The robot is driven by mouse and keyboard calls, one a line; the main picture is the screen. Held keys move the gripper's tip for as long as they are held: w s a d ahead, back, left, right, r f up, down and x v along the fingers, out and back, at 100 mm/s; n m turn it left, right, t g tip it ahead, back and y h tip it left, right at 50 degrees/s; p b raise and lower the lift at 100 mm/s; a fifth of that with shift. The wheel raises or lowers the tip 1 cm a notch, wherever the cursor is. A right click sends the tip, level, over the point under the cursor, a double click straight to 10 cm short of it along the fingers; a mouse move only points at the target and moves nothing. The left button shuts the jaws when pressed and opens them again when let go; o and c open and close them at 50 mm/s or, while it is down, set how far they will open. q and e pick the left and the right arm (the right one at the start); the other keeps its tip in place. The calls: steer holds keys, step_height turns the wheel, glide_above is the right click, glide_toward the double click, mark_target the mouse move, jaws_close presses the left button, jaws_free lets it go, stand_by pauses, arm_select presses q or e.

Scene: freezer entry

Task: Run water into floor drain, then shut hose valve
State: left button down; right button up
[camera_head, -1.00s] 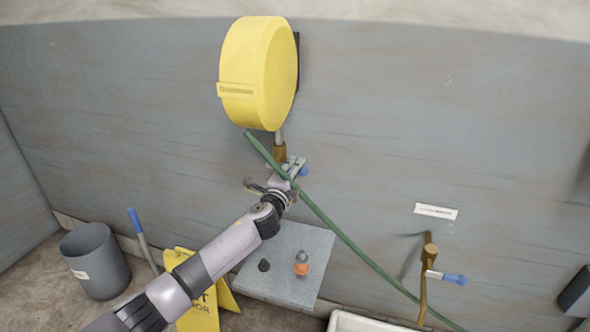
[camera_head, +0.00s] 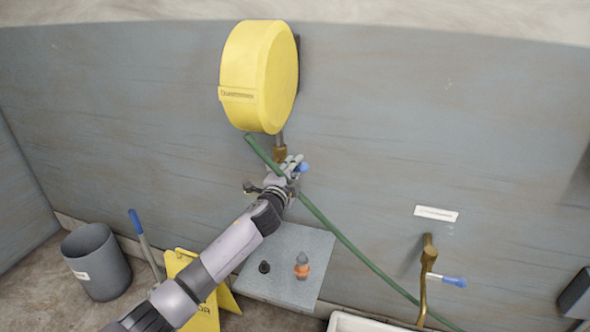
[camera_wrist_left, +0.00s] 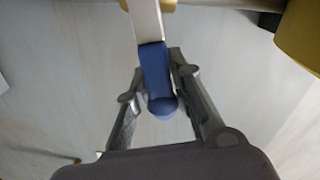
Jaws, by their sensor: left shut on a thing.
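A yellow hose reel (camera_head: 255,78) hangs on the grey wall. Below it is a short pipe with a brass valve body (camera_head: 280,154) and a blue-tipped lever (camera_head: 301,167). My left gripper (camera_head: 289,168) is at this lever, just under the reel. In the left wrist view, its two fingers flank the blue grip (camera_wrist_left: 157,85) of a white lever, and it is shut on that grip. A green hose (camera_head: 345,243) starts by the reel, passes my gripper and slopes down to the lower right. No floor drain or running water shows. My right gripper is not in view.
A brass tap (camera_head: 425,275) with a blue handle (camera_head: 453,282) is on the wall at right. Below stands a grey platform (camera_head: 290,240) with an orange-and-grey nozzle (camera_head: 302,265). A grey bucket (camera_head: 95,262) and yellow floor sign (camera_head: 205,315) stand left. A white basin (camera_head: 345,324) is at the bottom.

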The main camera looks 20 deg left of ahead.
arm_select(q)
steer(key=r+n+p, duration=0.1)
steer(key=n, duration=0.1)
steer(key=a+r+n, duration=0.1)
steer(key=r+n, duration=0.1)
steer(key=shift+r+p, duration=0.25)
steer(key=shift+p, duration=0.15)
steer(key=shift+a+r+n+p, duration=0.4)
steer(key=shift+a+r+n, duration=0.15)
steer(key=shift+n, duration=0.45)
steer(key=c, duration=1.9)
jaws_free()
steer(key=o, duration=0.6)
steer(key=shift+f, duration=0.35)
steer(key=s, duration=1.2)
steer(key=shift+a, duration=0.15)
